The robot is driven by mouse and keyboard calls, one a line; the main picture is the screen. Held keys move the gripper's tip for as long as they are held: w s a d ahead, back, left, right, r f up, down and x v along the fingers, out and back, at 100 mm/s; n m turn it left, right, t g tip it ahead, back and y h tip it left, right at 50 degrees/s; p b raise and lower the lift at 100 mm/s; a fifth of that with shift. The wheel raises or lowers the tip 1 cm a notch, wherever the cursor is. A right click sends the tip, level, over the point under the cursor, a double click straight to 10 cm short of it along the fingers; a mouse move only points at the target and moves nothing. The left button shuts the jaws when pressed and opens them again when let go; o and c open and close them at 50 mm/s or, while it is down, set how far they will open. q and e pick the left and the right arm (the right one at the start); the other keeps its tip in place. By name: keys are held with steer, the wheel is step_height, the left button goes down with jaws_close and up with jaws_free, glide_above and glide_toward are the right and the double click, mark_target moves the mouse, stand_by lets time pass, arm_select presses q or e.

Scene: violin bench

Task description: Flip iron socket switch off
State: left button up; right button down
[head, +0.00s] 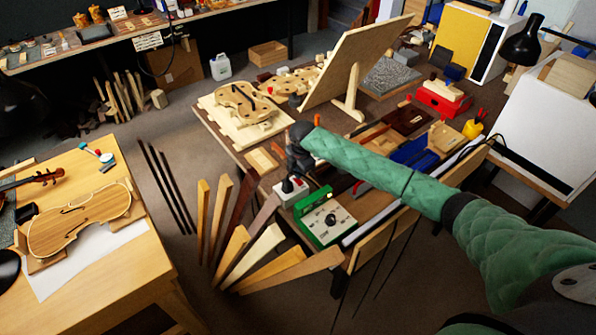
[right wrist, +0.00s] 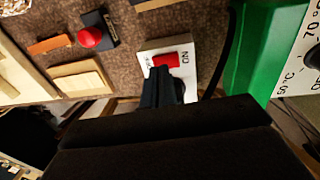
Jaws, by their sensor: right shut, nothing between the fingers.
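The iron socket switch is a white box (head: 291,192) with a red rocker (right wrist: 166,61), at the left end of the right-hand bench. In the right wrist view the white plate (right wrist: 187,46) carries an upside-down "ON" to the right of the rocker; the marking at left is partly hidden. My right gripper (right wrist: 160,74) is shut and empty, its dark fingertips at the rocker's near left edge. I cannot tell whether they touch it. In the head view this gripper (head: 296,172) points down just above the box. My left gripper is not in view.
A green control box with a dial (head: 327,217) stands close beside the socket; it also shows in the wrist view (right wrist: 246,50). A black cable runs between them. A small block with a red button (right wrist: 92,37) lies left of the socket. Wooden strips (head: 262,250) lean in front.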

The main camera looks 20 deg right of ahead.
mark_target(299, 181)
steer(key=shift+f, duration=0.55)
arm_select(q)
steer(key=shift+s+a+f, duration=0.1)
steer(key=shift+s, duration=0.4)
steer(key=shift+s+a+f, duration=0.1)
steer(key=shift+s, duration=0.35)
arm_select(e)
steer(key=shift+w+f, duration=0.1)
steer(key=shift+f, duration=0.15)
steer(key=shift+f, duration=0.15)
steer(key=shift+w+a+f, duration=0.1)
steer(key=shift+f, duration=0.05)
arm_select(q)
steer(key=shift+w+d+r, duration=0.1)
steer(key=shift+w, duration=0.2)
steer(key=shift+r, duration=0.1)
arm_select(e)
steer(key=shift+s, duration=0.2)
